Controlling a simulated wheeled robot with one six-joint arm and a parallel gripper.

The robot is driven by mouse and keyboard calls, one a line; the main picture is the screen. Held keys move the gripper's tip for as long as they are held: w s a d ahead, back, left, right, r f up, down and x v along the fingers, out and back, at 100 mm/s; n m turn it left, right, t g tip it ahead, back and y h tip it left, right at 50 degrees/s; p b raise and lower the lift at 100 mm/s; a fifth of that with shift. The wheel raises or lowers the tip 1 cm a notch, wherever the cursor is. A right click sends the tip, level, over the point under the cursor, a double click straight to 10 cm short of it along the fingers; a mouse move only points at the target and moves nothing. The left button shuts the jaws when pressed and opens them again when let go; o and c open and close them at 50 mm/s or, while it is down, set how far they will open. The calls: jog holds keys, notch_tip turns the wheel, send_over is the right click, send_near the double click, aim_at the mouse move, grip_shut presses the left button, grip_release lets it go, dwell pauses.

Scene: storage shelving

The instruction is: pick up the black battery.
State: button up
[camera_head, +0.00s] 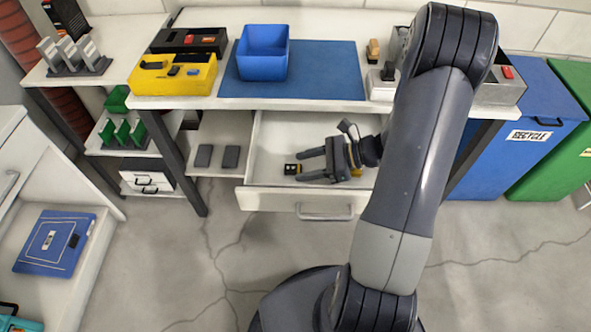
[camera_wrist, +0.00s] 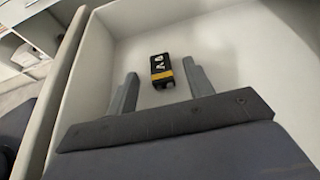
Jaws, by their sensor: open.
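The black battery (camera_wrist: 161,66) has a yellow band and pale markings. It lies on the floor of the open drawer (camera_head: 270,138). In the head view the battery (camera_head: 292,169) shows as a small black and yellow block at the fingertips. My gripper (camera_head: 299,166) reaches into the drawer from the right, its fingers pointing left. In the wrist view my gripper (camera_wrist: 160,71) is open, with the battery showing between the fingertips and space on both sides. Neither finger appears to touch it. I cannot tell the fingers' height above the drawer floor.
The white drawer walls surround the gripper, with the handle (camera_head: 325,213) in front. The worktop above holds a blue bin (camera_head: 263,66), a yellow tray (camera_head: 150,84) and a blue mat (camera_head: 325,85). Two dark blocks (camera_head: 204,155) lie on a shelf left of the drawer.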

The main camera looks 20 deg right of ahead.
jog(key=shift+x, duration=1)
jog(key=shift+c, duration=0.2)
jog(key=c, duration=1)
